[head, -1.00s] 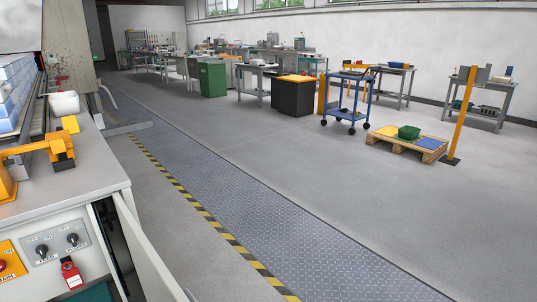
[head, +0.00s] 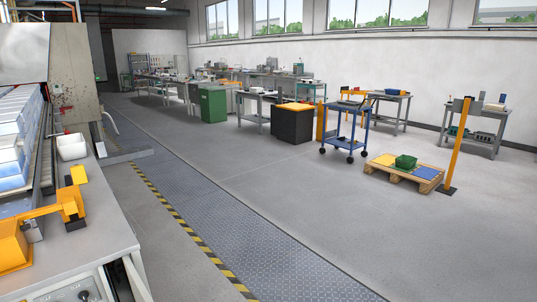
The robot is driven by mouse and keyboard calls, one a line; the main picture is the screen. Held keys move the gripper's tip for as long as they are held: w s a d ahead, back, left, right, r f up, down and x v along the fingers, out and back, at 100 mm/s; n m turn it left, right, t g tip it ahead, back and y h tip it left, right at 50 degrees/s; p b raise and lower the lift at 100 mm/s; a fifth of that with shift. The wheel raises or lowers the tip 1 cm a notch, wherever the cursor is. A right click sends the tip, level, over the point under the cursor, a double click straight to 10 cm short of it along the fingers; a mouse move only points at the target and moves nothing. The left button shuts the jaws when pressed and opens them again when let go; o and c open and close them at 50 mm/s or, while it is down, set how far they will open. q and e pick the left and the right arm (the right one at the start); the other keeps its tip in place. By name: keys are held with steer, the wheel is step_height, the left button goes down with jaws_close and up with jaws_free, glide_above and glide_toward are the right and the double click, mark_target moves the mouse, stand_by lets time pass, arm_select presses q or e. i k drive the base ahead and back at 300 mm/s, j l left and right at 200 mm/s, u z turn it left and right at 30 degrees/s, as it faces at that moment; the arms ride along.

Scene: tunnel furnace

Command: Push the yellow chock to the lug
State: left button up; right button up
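A small yellow block (head: 79,174), which looks like the yellow chock, is on the grey counter at the left of the head view. Just in front of it is an orange fitting (head: 70,204) with a dark foot, joined by an orange bar to a larger orange housing (head: 13,246) at the left edge. I cannot tell which part is the lug. Whether the yellow block touches the orange fitting is unclear. Neither of my grippers is in view.
A white container (head: 71,147) stands beyond the yellow block. Blue-white blocks (head: 12,145) line the left. An open door panel (head: 137,276) juts from the counter.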

mark_target(78, 172)
steer(key=u, duration=1.5)
